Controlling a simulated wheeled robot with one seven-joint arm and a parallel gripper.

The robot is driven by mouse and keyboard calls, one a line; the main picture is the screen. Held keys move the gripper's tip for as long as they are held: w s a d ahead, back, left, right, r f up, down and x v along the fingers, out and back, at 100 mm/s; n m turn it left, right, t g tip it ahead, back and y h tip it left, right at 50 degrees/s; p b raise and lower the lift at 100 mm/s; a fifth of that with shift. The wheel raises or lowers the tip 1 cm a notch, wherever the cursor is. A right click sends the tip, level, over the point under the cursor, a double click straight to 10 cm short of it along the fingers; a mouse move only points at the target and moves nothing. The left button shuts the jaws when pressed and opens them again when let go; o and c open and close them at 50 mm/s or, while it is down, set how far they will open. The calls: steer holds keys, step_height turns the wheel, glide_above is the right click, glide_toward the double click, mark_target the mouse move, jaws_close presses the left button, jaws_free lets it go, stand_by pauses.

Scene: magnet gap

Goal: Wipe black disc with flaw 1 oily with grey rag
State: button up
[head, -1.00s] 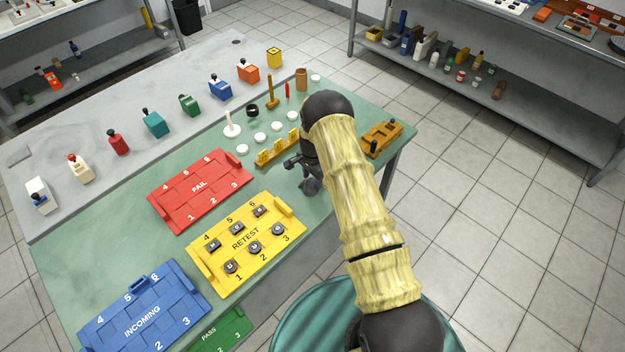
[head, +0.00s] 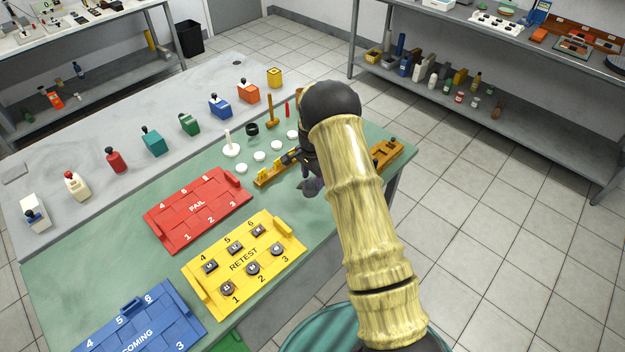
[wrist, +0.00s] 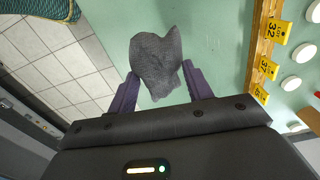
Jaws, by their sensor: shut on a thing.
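My gripper (wrist: 158,84) is shut on a crumpled grey rag (wrist: 157,60), which sticks out between the two purple fingers. In the head view the gripper hangs over the green table, right of the yellow RETEST tray (head: 191,281), and the rag shows as a dark grey lump (head: 313,187). Several black discs sit in the RETEST tray, among them front discs (head: 228,288) and (head: 252,268) and a back disc (head: 210,266). They are apart from the gripper. Their marks are too small to tell which one is oily.
A red FAIL tray (head: 160,230) and a blue INCOMING tray (head: 105,325) lie further left. A yellow-tagged wooden rack (head: 262,181), white round pieces (head: 241,168) and a white upright peg (head: 230,148) stand behind the gripper. A wooden fixture (head: 388,152) is at the right edge.

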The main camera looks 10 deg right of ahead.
stand_by(0.3)
steer(key=s+f+n, duration=0.3)
steer(key=s+n, duration=0.3)
steer(key=s, duration=0.1)
steer(key=s+f+n, duration=0.2)
steer(key=s+n, duration=0.4)
steer(key=s, duration=0.2)
steer(key=shift+f, duration=0.4)
steer(key=shift+w+a, duration=0.1)
